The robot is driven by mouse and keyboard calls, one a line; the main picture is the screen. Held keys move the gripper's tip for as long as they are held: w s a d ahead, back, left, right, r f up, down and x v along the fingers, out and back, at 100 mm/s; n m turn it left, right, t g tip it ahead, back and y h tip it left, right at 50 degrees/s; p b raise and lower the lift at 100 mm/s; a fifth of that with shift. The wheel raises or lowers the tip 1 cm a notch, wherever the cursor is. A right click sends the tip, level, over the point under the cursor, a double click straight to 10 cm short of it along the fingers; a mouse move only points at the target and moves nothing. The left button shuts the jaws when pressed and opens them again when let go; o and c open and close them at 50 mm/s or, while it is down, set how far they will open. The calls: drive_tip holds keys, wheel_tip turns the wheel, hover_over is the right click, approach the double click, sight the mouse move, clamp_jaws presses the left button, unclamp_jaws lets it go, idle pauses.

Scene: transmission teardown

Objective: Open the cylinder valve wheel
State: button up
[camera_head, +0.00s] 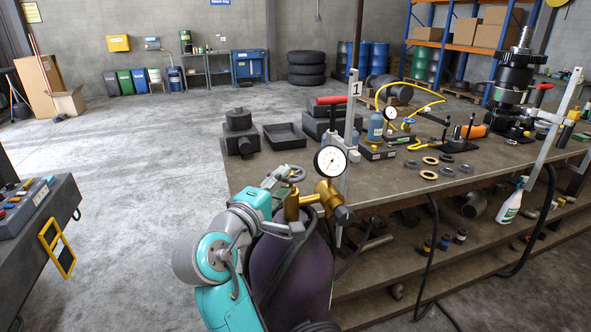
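A dark purple gas cylinder (290,265) stands upright at the front left corner of the workbench. A brass valve (292,207) and a brass regulator (328,193) sit on its top, with a round white-faced gauge (330,161) above. The valve wheel (292,174) appears as a small dark grey ring on top of the valve. My teal arm comes up from the bottom, left of the cylinder. My gripper (276,184) is close beside the wheel and valve, at their left. Its fingers are small and partly hidden, so contact with the wheel and finger opening are unclear.
The workbench (255,178) lies behind and right of the cylinder, carrying a black tray (284,136), metal rings and tools. A black hose (434,245) hangs at its front. A control console (28,212) stands at left. Open concrete floor (150,200) lies between.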

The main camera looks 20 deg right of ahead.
sight(296, 167)
drive_tip(key=x, duration=0.7)
drive_tip(key=shift+f, duration=0.1)
clamp_jaws()
